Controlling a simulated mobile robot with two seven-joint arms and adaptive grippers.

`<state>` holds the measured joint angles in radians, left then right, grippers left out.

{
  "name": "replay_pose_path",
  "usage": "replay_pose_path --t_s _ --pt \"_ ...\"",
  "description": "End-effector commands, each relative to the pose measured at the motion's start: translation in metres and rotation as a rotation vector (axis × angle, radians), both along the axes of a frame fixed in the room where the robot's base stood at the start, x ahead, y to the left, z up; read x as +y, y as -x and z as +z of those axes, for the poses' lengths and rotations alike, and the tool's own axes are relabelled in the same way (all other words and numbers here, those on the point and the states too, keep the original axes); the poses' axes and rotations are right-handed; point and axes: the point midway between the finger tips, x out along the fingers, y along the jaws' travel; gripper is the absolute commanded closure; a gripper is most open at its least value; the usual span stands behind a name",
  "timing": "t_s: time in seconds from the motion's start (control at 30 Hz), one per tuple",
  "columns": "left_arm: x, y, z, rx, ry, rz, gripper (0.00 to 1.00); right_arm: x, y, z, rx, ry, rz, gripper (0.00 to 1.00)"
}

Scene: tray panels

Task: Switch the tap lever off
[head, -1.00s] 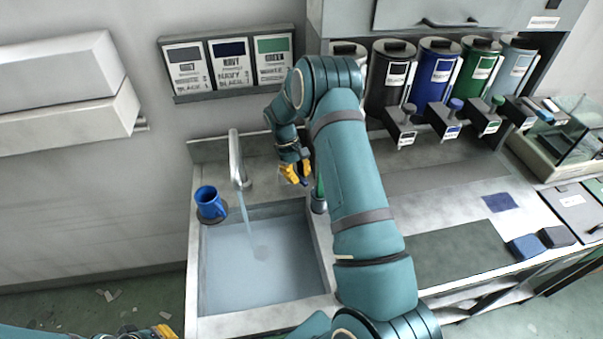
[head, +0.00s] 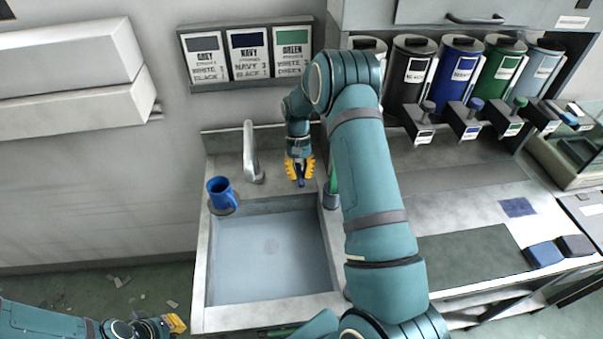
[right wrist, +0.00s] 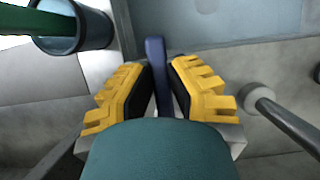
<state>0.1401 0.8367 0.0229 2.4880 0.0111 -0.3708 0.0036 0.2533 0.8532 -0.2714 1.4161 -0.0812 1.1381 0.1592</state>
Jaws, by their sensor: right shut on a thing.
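The tap (head: 250,155) is a grey curved spout behind the sink (head: 215,285), with no stream showing from it now. The dark blue tap lever (head: 301,183) stands to the right of the spout. It also shows in the right wrist view (right wrist: 155,55), between my fingers. My right gripper (head: 299,172), with yellow pads, is shut on the lever; it also shows in the right wrist view (right wrist: 160,85). The lever's base is hidden by my gripper. My left gripper (head: 176,323) is at the lower left, away from the sink; its opening is unclear.
A blue mug (head: 221,193) stands at the sink's back left corner. A dark cup (head: 331,197) with a green thing in it stands close right of my right gripper. Several paint dispensers (head: 411,80) line the back right. Floor at the left has debris.

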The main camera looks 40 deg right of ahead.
Motion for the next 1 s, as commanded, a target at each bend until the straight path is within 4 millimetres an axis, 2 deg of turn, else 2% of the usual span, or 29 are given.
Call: replay_pose_path --t_s 0.37,0.4,0.43,0.8,1.0 --pt "0.0 0.0 0.0 0.0 0.0 0.0 1.0 0.002 0.002 -0.003 0.007 -0.003 -0.005 1.0" --pt "0.0 0.0 0.0 0.0 0.0 0.0 1.0 0.002 0.002 -0.003 0.007 -0.003 -0.004 0.78" --pt "0.0 0.0 0.0 0.0 0.0 0.0 1.0 0.002 0.002 -0.003 0.007 -0.004 -0.004 0.68" --pt "0.0 0.0 0.0 0.001 0.0 0.0 1.0 0.001 -0.001 0.002 0.001 -0.002 -0.004 0.68" --pt "0.0 0.0 0.0 0.0 0.0 0.0 1.0 -0.004 -0.01 0.026 -0.003 0.0 -0.004 0.68"
